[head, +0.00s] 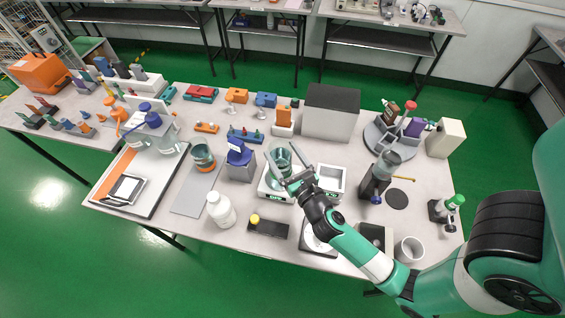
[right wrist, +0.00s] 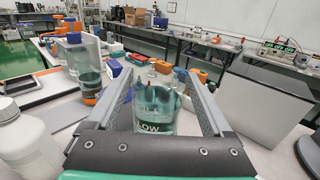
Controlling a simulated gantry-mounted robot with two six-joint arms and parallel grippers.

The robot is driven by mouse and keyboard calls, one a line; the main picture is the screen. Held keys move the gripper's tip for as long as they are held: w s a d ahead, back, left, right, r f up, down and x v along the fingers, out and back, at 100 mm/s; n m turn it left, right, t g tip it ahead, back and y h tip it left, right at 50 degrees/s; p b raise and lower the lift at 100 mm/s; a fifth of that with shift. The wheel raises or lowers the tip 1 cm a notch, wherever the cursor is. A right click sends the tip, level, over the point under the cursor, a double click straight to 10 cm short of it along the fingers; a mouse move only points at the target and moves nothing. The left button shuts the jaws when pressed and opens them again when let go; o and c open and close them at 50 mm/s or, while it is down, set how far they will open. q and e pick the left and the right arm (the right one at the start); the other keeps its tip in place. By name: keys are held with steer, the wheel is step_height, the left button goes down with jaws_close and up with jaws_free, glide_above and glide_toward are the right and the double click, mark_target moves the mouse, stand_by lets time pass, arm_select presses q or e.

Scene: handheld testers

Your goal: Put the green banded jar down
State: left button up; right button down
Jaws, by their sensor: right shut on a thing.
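The green banded jar (head: 279,160) is a clear, green-tinted vessel near the middle of the table in the head view. It also shows upright in the right wrist view (right wrist: 157,106), with white "LOW" lettering low on its front. My right gripper (head: 281,152) is shut on it, one finger on each side. The jar is over a white device with a green display (head: 275,196); I cannot tell whether its base touches. My left gripper is not in view.
An orange-banded jar (head: 203,157) stands to the left, and a blue-topped grey block (head: 240,165) is close beside the held jar. A white square tray (head: 331,179) is just right. A white bottle (head: 221,210) stands at the front. A grey mat (head: 193,200) has bare room.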

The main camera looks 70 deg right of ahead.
mark_target(287, 166)
steer(key=shift+w+d+f, duration=0.1)
steer(key=shift+d+f, duration=0.1)
steer(key=shift+f, duration=0.05)
step_height(287, 166, down, 4)
steer(key=b, duration=0.3)
steer(key=shift+w+d+r+b, duration=0.15)
steer(key=shift+b, duration=0.15)
steer(key=shift+r, duration=0.15)
jaws_free()
steer(key=shift+f, duration=0.2)
steer(key=shift+r, duration=0.2)
steer(key=v, duration=1.2)
